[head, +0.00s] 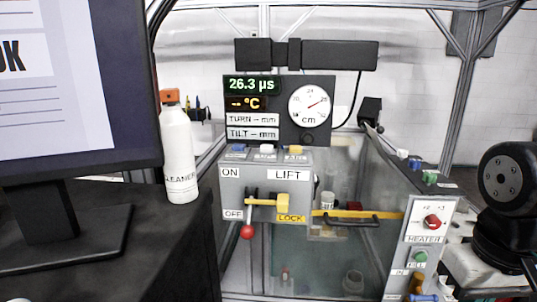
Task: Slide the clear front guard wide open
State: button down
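The clear front guard (325,255) is a see-through panel across the lower front of the machine, right of the grey lift panel. A yellow strip (385,214) runs along its top edge, with a dark bar handle (350,220) just below. The guard's left part passes behind or beside the lift panel, so I cannot tell exactly where its left edge ends. The black rounded joint and pale link at the right edge look like my arm. My gripper does not show, and nothing is seen touching the handle.
The lift panel (236,190) carries a yellow lever (283,203) and red knob (247,232). A heater panel (424,245) stands at right. A white cleaner bottle (178,155) stands on the dark desk (165,260) at left, by a monitor (75,80). Jars show behind the guard.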

aim_at(326, 213)
jog(key=z, duration=1.1)
jog(key=k, duration=0.55)
jog(key=u, duration=0.9)
